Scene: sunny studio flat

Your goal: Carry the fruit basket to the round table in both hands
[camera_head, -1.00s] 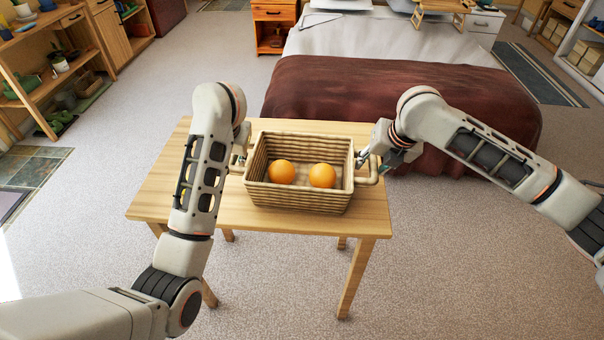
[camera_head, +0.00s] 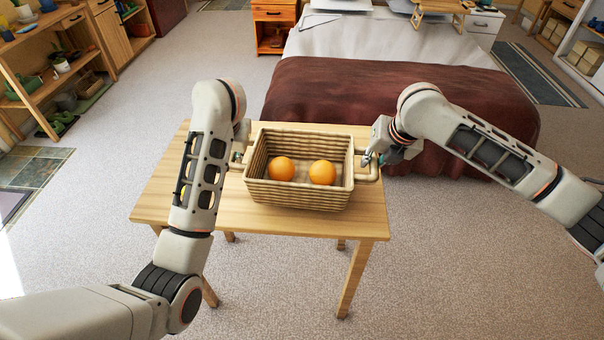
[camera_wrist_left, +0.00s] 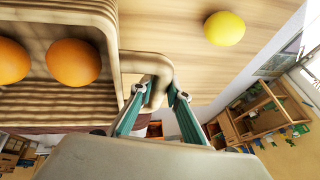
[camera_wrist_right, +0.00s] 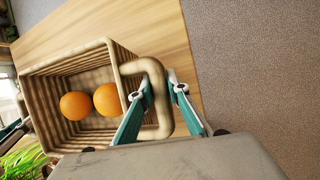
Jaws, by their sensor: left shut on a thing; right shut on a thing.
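The fruit basket (camera_head: 300,200), woven and tan, holds two oranges (camera_head: 281,169) and is level over a rectangular wooden table. I cannot tell whether its base touches the tabletop. My left gripper (camera_head: 238,160) is shut on the basket's left handle, partly hidden by my arm in the head view. The left wrist view shows its fingers (camera_wrist_left: 160,92) on either side of the handle (camera_wrist_left: 150,62). My right gripper (camera_head: 368,159) is shut on the right handle. The right wrist view shows its fingers (camera_wrist_right: 161,84) straddling that handle (camera_wrist_right: 157,118). No round table is in view.
The wooden table (camera_head: 220,218) is under the basket. A lemon (camera_wrist_left: 224,28) lies on it by the left handle. A bed with a brown cover (camera_head: 400,95) stands behind. Shelves (camera_head: 45,90) are at the left. Carpet (camera_head: 470,270) is free at front right.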

